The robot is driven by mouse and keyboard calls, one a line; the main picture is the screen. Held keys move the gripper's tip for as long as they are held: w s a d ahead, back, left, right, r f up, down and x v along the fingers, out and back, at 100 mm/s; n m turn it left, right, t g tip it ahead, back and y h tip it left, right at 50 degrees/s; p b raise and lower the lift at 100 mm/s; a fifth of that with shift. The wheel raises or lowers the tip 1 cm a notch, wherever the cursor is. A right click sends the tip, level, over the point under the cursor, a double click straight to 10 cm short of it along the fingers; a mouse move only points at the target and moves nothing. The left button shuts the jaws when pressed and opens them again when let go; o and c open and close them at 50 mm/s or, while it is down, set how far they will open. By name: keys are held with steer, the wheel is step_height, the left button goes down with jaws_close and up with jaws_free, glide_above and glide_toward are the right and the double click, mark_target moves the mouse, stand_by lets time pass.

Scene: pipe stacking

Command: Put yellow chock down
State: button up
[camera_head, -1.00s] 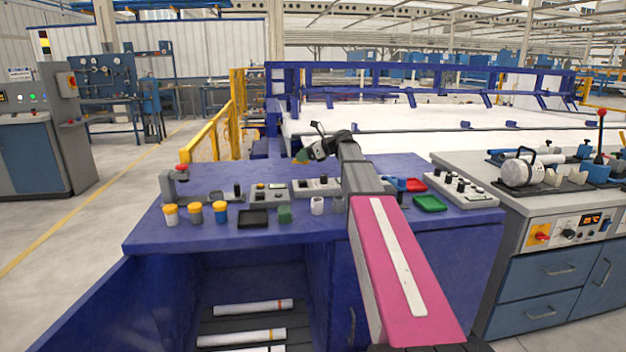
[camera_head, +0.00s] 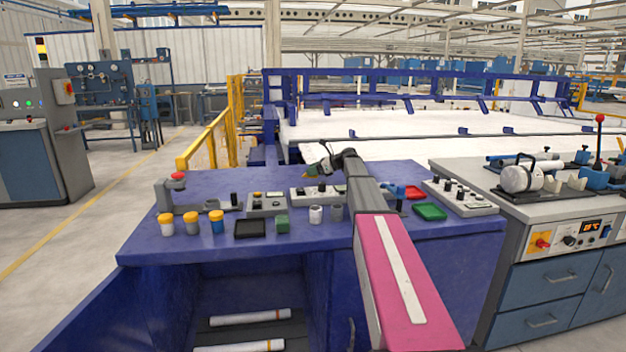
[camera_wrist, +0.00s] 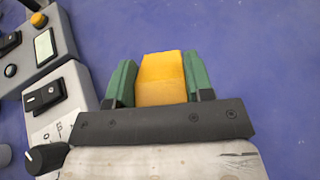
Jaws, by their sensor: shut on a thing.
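The yellow chock (camera_wrist: 162,78) is held between the green fingers of my gripper (camera_wrist: 159,82) in the wrist view. A finger presses on each side of it. Behind it is the plain blue surface of the bench (camera_wrist: 255,60); I cannot tell whether the chock touches it. In the head view my gripper (camera_head: 318,167) is over the back part of the blue bench (camera_head: 235,185), beyond the control boxes.
A grey control box (camera_wrist: 50,100) with switches and a black knob is close on the left in the wrist view. In the head view, yellow-capped and orange-capped jars (camera_head: 191,222), a black tray (camera_head: 250,228) and a green tray (camera_head: 429,211) line the front.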

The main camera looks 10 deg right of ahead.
steer(key=shift+f, duration=1.9)
steer(key=shift+f, duration=0.15)
steer(key=o, duration=1)
steer(key=shift+c, duration=0.2)
